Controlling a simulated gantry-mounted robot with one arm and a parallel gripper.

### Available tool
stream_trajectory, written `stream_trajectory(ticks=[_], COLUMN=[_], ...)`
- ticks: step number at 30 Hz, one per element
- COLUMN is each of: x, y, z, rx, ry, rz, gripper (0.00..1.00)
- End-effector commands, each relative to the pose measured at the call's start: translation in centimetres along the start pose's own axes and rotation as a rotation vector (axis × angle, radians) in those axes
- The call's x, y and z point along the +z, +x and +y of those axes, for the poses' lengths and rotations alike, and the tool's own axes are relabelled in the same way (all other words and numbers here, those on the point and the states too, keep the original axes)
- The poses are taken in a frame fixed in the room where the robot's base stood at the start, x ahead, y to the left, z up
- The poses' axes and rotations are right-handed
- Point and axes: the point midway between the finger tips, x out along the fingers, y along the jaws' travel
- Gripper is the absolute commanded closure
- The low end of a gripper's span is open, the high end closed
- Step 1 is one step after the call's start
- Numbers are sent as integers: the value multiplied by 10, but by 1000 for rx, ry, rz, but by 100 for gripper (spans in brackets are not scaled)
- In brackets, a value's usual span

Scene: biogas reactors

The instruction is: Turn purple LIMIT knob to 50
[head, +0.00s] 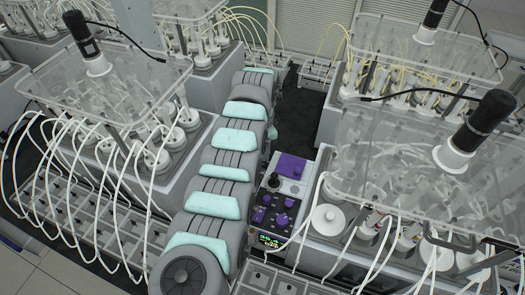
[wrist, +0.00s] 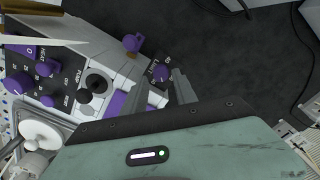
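The purple LIMIT knob (wrist: 160,73) is on the side face of the control box, with a small LIMIT label and scale marks beside it in the wrist view. Its pointer setting is too small to read. My gripper (wrist: 161,80) has its two grey fingers apart, one on either side of the knob as seen from the wrist. I cannot tell whether they touch it. In the head view the control box (head: 270,212) stands right of my arm; the LIMIT knob cannot be made out there and my gripper is hidden.
The box carries a black joystick (wrist: 96,85), another purple knob (wrist: 132,42), and several more purple knobs on its dark panel. A white lidded vessel (wrist: 40,133) stands close by. Reactors with tubes (head: 420,150) crowd the right. Dark floor (wrist: 230,50) lies open beyond the box.

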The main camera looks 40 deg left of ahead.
Motion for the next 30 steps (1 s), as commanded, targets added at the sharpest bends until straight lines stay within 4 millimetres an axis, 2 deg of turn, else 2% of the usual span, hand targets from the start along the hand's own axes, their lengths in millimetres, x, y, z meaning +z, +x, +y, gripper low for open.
stream_trajectory(ticks=[3,6,16,28,30], x=[0,0,0,0,0], y=[16,24,27,27,27], z=[0,1,0,0,0], rx=[2,2,-1,0,-1], ry=[0,2,1,0,1], rz=[-2,-2,0,0,0], gripper=[66,66,66,98,100])
